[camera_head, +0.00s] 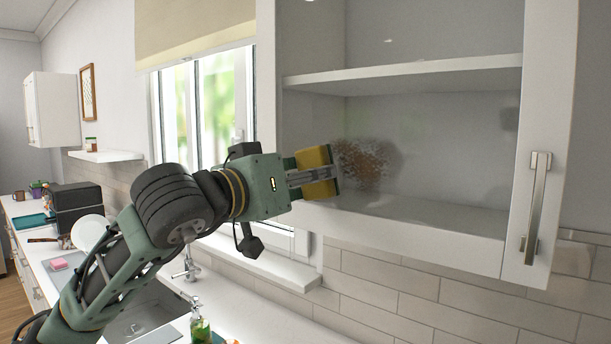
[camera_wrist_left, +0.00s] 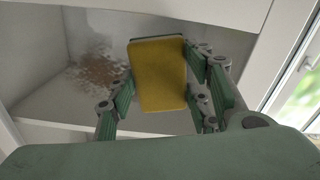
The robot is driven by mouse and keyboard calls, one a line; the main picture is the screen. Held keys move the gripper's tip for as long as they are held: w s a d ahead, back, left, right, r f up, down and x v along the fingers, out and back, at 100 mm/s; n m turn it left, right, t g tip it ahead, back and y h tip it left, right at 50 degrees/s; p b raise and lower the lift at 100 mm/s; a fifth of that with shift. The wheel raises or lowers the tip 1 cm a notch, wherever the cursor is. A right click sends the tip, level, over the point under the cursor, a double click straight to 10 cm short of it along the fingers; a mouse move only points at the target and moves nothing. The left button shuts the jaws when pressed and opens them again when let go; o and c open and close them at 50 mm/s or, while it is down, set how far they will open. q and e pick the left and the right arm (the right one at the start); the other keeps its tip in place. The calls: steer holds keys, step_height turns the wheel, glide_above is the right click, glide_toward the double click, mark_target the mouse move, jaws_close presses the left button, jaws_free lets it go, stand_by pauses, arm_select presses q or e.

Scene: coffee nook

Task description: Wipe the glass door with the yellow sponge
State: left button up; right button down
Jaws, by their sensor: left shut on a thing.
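The yellow sponge (camera_head: 313,158) with a dark green scouring side is held by my left gripper (camera_head: 312,176), which is shut on it. The sponge is at the lower left part of the glass door (camera_head: 440,135) of the white wall cabinet. A brown speckled stain (camera_head: 362,162) with a grey smear around it lies just right of the sponge. I cannot tell whether the sponge touches the glass. My right gripper is not in view.
The door has a metal handle (camera_head: 536,205) on its right frame. A window (camera_head: 205,105) with a roller blind (camera_head: 195,32) is left of the cabinet. Below are a tap (camera_head: 187,264), a sink (camera_head: 140,318) and a soap bottle (camera_head: 199,326). A black machine (camera_head: 80,205) stands farther left.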

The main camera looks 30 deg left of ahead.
arm_select(q)
steer(key=shift+w, duration=0.4)
